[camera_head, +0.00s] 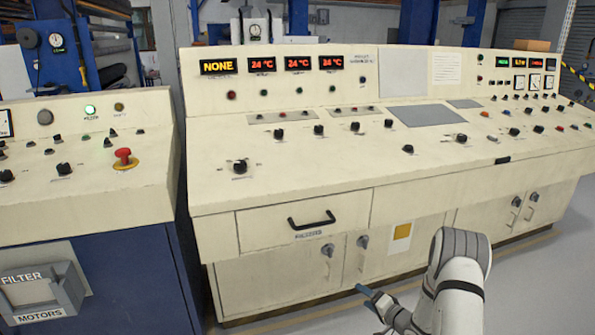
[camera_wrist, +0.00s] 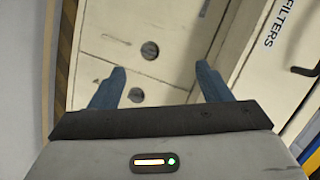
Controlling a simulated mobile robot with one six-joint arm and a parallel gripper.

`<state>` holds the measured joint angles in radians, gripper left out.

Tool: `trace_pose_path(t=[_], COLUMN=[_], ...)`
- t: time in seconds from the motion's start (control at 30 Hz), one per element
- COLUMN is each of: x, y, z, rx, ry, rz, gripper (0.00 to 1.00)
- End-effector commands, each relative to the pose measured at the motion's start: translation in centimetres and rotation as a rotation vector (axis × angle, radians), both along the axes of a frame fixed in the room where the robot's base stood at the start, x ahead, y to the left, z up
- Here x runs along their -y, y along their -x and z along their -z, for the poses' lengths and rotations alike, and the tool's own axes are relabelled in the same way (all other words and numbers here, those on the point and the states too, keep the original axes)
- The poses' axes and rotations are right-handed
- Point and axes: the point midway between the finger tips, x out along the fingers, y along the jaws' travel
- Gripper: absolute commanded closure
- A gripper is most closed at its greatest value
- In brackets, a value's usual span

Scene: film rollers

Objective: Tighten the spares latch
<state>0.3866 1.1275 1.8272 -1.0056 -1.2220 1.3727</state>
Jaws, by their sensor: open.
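Two dark round latches sit on the cabinet doors below the drawer. In the head view, one latch (camera_head: 327,250) is on the left door and the other latch (camera_head: 362,241) is on the door to its right. I cannot read a spares label, so I cannot tell which is the spares latch. My gripper (camera_head: 374,298) is low in front of these doors, partly hidden by my own arm. In the wrist view my gripper (camera_wrist: 160,69) is open and empty. One latch (camera_wrist: 150,50) and another latch (camera_wrist: 136,95) appear between its blue fingers, with no visible contact.
A drawer (camera_head: 300,215) with a black handle (camera_head: 311,221) is above the doors. Its label (camera_wrist: 280,22) reads FILTERS in the wrist view. The console top (camera_head: 340,160) overhangs the doors. A blue cabinet (camera_head: 130,270) stands left; open floor (camera_head: 540,290) lies right.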

Motion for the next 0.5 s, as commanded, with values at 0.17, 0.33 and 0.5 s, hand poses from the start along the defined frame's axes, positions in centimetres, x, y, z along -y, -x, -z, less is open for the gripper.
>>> trace_pose_path(t=[0.17,0.33,0.5], x=[0.7,1.5,2.0], y=[-1.8,-2.0,0.0], z=[-7.9,-16.4,-24.6], rx=[-0.005,-0.045,-0.118], ry=[0.229,0.484,0.699], rz=[0.053,0.109,0.146], gripper=[0.29,0.29,0.29])
